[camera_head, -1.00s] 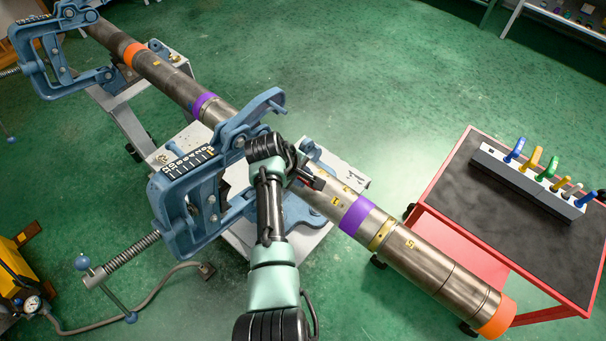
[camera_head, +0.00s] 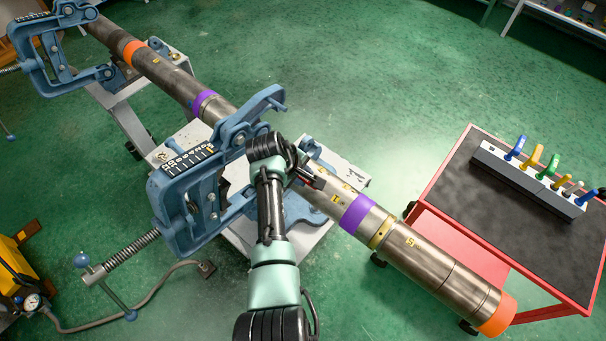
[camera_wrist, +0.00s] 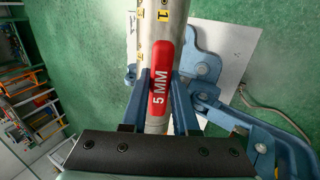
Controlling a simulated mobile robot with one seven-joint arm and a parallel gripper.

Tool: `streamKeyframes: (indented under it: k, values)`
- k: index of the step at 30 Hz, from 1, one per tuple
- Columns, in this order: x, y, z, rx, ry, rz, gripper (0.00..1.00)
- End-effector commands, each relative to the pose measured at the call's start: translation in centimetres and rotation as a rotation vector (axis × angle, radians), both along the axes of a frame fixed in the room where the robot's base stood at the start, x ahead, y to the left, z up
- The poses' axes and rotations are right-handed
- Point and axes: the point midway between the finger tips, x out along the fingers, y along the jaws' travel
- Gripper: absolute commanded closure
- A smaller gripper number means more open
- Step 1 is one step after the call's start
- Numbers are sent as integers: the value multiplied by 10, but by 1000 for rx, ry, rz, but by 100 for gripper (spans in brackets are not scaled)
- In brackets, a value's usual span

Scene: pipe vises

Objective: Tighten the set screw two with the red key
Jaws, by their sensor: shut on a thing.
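My gripper (camera_wrist: 159,105) is shut on the red key (camera_wrist: 161,65). Its red handle, marked "5 MM", stands between the fingers in the wrist view. In the head view a small part of the red key (camera_head: 310,181) shows by my gripper, close to the pipe (camera_head: 400,256). The pipe also runs behind the key in the wrist view (camera_wrist: 172,12), with a yellow tag reading "1" beside it. Several yellow marks lie along the pipe. The key's tip and set screw two are hidden or too small to tell, so I cannot tell whether they touch.
A blue vise (camera_head: 180,205) grips the pipe just left of my arm, and a second blue vise (camera_head: 35,60) stands at the far left. A red cart (camera_head: 450,175) at the right holds a grey rack (camera_head: 535,185) of coloured keys. Green floor lies open between.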

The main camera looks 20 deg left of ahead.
Motion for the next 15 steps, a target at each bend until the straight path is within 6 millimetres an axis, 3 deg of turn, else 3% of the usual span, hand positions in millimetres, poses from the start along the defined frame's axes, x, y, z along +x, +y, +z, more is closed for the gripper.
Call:
streamKeyframes:
  k: [15]
  values:
    - [3, -1, -4, 1, -1, 0, 100]
